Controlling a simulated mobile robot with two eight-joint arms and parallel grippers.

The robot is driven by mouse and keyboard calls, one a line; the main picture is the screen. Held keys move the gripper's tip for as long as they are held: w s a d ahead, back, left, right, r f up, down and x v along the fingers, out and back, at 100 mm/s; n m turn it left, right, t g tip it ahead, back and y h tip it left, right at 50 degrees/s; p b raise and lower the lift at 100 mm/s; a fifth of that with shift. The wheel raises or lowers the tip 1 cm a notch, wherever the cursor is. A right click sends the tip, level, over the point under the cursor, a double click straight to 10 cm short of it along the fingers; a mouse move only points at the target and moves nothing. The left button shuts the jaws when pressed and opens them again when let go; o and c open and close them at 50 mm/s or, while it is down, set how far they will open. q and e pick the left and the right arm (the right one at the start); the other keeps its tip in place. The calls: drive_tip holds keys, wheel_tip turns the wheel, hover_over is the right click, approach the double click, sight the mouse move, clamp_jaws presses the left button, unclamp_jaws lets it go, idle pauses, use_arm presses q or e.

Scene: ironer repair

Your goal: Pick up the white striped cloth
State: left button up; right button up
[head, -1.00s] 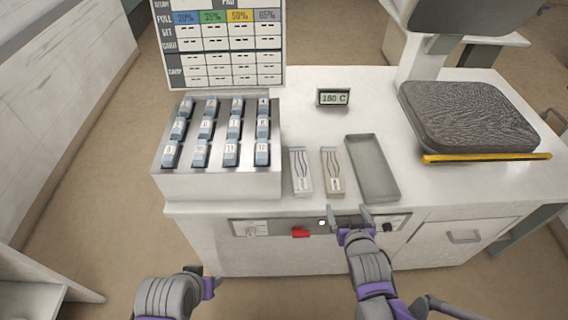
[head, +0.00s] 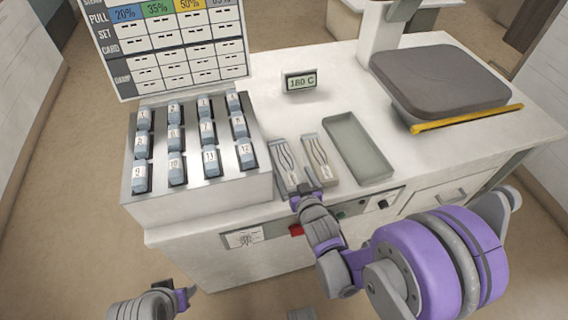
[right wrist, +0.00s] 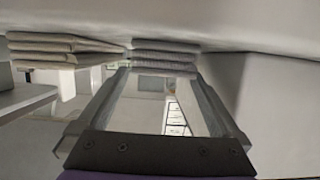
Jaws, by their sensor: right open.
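Two small folded cloths with dark wavy lines lie side by side near the counter's front edge. The left one, the white striped cloth (head: 285,160), is paler; the right one, a beige striped cloth (head: 315,152), is tanner. My right gripper (head: 307,189) is open at their near ends, covering part of them. In the right wrist view, the paler folded cloth (right wrist: 165,55) appears straight ahead between the open fingers (right wrist: 160,80), with the beige cloth (right wrist: 62,48) off to the left. I cannot tell whether the fingers touch it. My left gripper (head: 184,298) is low at left, its jaws unclear.
A grey tray (head: 357,148) lies right of the cloths. A metal box with numbered blue blocks (head: 190,150) stands left, below a chart board (head: 170,45). A padded press (head: 440,80) with a yellow bar (head: 466,118) and a "180 C" display (head: 300,81) are behind.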

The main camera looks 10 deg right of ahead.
sight(287, 167)
drive_tip(key=x, duration=0.6)
drive_tip(key=shift+a, duration=0.3)
drive_tip(key=c, duration=1.4)
